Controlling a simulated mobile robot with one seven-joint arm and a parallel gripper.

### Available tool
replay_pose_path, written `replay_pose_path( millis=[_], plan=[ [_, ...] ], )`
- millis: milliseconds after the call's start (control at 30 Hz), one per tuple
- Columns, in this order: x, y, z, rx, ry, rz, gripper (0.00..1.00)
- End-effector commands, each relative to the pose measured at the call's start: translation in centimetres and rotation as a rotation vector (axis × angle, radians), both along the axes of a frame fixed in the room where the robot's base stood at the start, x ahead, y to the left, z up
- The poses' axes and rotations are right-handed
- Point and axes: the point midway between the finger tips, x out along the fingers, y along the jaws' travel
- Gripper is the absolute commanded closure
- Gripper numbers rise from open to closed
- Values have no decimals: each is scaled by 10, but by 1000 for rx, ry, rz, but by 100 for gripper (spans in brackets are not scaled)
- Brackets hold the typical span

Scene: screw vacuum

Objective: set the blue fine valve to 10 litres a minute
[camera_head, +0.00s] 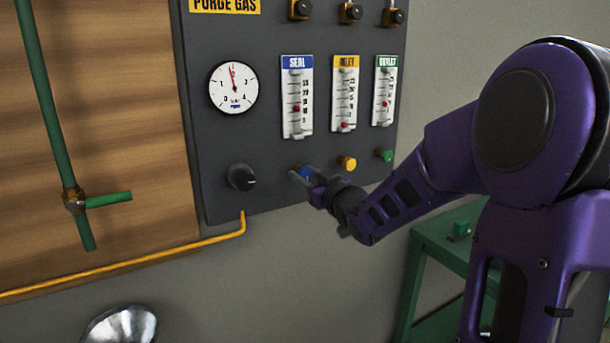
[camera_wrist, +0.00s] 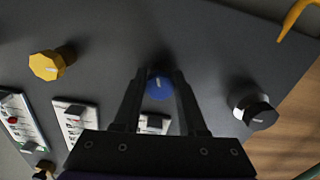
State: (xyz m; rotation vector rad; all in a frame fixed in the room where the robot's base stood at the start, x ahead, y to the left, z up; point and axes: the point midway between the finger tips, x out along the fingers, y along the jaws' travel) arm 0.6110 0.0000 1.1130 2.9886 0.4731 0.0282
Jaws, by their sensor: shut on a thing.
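The blue fine valve (camera_head: 305,172) is a small round knob on the dark panel, below the gauge labelled SEAL (camera_head: 297,98). It also shows in the wrist view (camera_wrist: 159,88), between my two fingers. My gripper (camera_head: 301,176) is at the panel and shut on the blue knob, with a finger on each side. The fingers and wrist partly hide the knob in the head view. The SEAL gauge has a blue header and a red float in the middle to lower part of its scale. The scale numbers are too small to read surely.
A yellow knob (camera_head: 347,163) and a green knob (camera_head: 384,155) sit to the right, under the INLET (camera_head: 345,95) and OUTLET (camera_head: 385,92) gauges. A black knob (camera_head: 241,177) is to the left, below a round dial (camera_head: 234,88). A yellow pipe (camera_head: 150,258) runs below.

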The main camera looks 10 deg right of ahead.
Motion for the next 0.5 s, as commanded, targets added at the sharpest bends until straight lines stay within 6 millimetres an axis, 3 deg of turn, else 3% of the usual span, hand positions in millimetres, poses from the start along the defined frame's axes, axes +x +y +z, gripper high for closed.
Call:
replay_pose_path(
  millis=[300,500],
  plan=[
    [0,1,4,272,89,1,100],
    [0,1,1,322,103,0,100]
  ],
)
